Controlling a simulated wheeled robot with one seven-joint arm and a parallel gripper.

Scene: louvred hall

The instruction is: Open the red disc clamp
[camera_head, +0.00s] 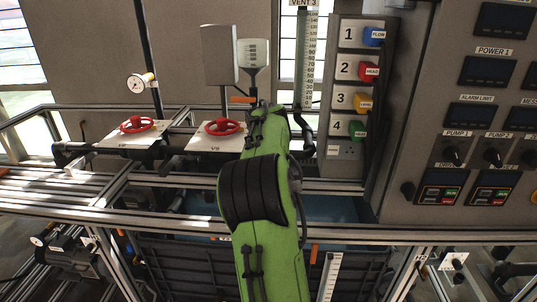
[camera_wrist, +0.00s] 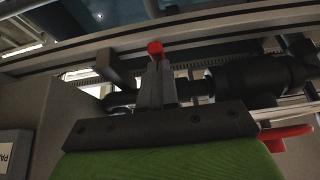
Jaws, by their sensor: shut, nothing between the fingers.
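My gripper (camera_wrist: 156,66) shows in the wrist view as two grey fingers held together, with nothing between them. A small red block (camera_wrist: 155,48) appears right at the fingertips; I cannot tell whether they touch, or whether it is part of the red disc clamp. Another red, flat piece (camera_wrist: 287,132) shows at the right edge, partly hidden by my wrist. In the head view, two red handwheels (camera_head: 137,125) (camera_head: 222,127) sit on pale plates left of my arm. My green arm hides my gripper there. No part is clearly recognizable as the disc clamp.
A dark pipe (camera_wrist: 262,75) runs beside my fingers, below a metal rail (camera_wrist: 215,36). In the head view, a numbered panel (camera_head: 351,100) with coloured tags and a grey control cabinet (camera_head: 425,110) stand right of my arm. A metal frame rail (camera_head: 150,216) crosses in front.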

